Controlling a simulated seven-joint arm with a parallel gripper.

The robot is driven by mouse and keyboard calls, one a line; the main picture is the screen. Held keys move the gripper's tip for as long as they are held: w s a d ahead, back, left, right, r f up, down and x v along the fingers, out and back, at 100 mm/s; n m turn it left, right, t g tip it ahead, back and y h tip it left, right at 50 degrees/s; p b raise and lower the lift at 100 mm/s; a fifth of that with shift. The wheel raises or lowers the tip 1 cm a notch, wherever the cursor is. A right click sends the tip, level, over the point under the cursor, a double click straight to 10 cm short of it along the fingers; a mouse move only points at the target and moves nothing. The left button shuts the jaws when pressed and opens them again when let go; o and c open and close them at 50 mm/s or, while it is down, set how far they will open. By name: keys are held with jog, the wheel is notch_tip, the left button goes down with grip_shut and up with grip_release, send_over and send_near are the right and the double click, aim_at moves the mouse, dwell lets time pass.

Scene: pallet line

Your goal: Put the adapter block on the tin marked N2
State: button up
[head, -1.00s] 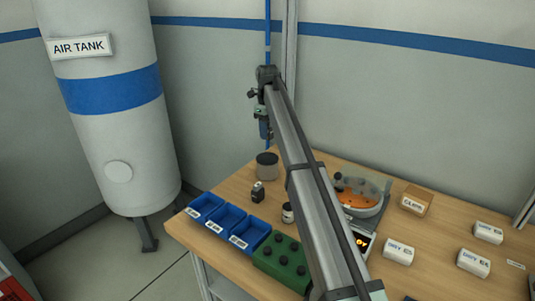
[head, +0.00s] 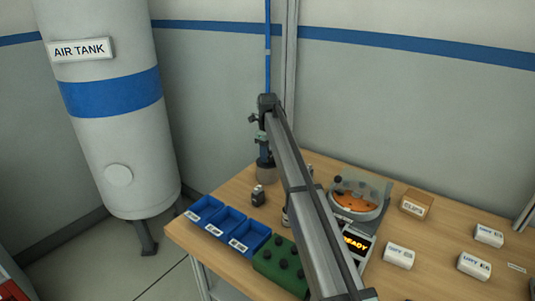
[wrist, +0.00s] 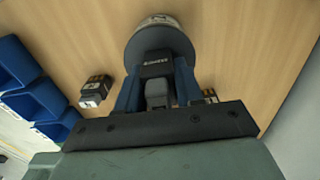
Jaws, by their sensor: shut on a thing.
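My gripper (head: 264,158) is low over the round grey tin (head: 266,175) at the back left of the bench. In the wrist view its blue fingers are shut on the dark adapter block (wrist: 158,62), whose small print I cannot read surely. The block is over the dark top of the tin (wrist: 178,38). I cannot tell whether block and tin touch.
Blue bins (head: 209,213) line the left front edge, beside a green box with black knobs (head: 268,262). Right of my arm are an orange bowl feeder (head: 357,197), a READY display (head: 355,243), a cardboard box (head: 416,203) and white boxes (head: 398,257). My arm hides part of the bench.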

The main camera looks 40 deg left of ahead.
jog(key=shift+f, duration=0.1)
jog(key=o, duration=1.1)
notch_tip(320, 180, up, 12)
jog(key=shift+r, duration=0.15)
